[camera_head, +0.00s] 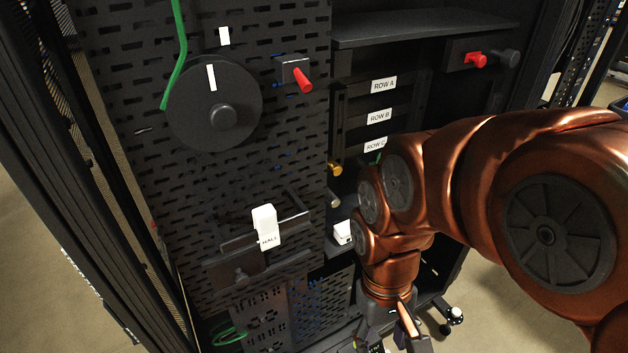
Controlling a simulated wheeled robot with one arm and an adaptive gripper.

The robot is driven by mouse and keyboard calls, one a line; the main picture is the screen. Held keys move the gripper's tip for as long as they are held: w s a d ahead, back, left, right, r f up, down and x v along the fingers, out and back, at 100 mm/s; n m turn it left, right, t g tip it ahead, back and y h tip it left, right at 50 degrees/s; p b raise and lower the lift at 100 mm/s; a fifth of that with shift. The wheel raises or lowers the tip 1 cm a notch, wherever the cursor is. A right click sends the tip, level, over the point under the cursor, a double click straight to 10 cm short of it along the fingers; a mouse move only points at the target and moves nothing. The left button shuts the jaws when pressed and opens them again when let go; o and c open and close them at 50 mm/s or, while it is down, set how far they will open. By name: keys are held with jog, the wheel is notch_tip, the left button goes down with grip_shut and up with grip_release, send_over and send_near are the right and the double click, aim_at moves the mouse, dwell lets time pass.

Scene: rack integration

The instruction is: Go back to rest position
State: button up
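My copper-coloured arm (455,185) reaches in from the right, in front of the rack. My gripper (388,335) hangs at the lower edge of the picture, below the ROW labels and right of the lower perforated panel. Its fingertips are cut off by the frame edge, so whether it is open or shut does not show. The perforated rack panel (150,95) fills the left half. A white block marked HALL (265,226) stands upright in a dark holder (236,244) on that panel.
A black dial (185,110) and a red-handled switch (302,78) are on the panel. ROW A (384,84), ROW B (380,116) and ROW C (375,145) labels mark slots behind my arm. A red knob (476,59) sits upper right. A green cable (181,50) hangs left.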

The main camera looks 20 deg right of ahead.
notch_tip(320, 180, up, 23)
jog(key=s+p, duration=0.1)
jog(key=p, duration=2)
jog(key=shift+t, duration=0.4)
jog(key=shift+f, duration=0.1)
